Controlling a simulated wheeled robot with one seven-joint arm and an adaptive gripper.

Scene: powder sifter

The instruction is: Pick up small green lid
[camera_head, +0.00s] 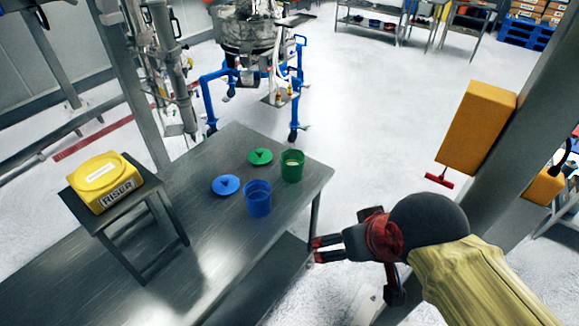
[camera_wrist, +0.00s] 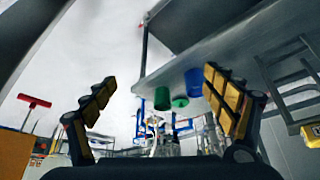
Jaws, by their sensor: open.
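The small green lid (camera_head: 260,157) lies flat on the metal table (camera_head: 210,255), behind and left of the green container (camera_head: 292,166). In the wrist view the lid (camera_wrist: 180,102) shows small and far off, between the green container (camera_wrist: 137,84) and the blue container (camera_wrist: 194,82). My gripper (camera_head: 316,249) is beyond the table's right edge, right of and nearer than the containers, well apart from the lid. In the wrist view my gripper (camera_wrist: 158,95) has its two fingers spread wide with nothing between them.
A blue lid (camera_head: 226,185) and the blue container (camera_head: 258,199) stand on the table near the green ones. A small riser stand (camera_head: 158,220) with a yellow box (camera_head: 103,182) is at left. An orange box (camera_head: 477,127) on a post is at right.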

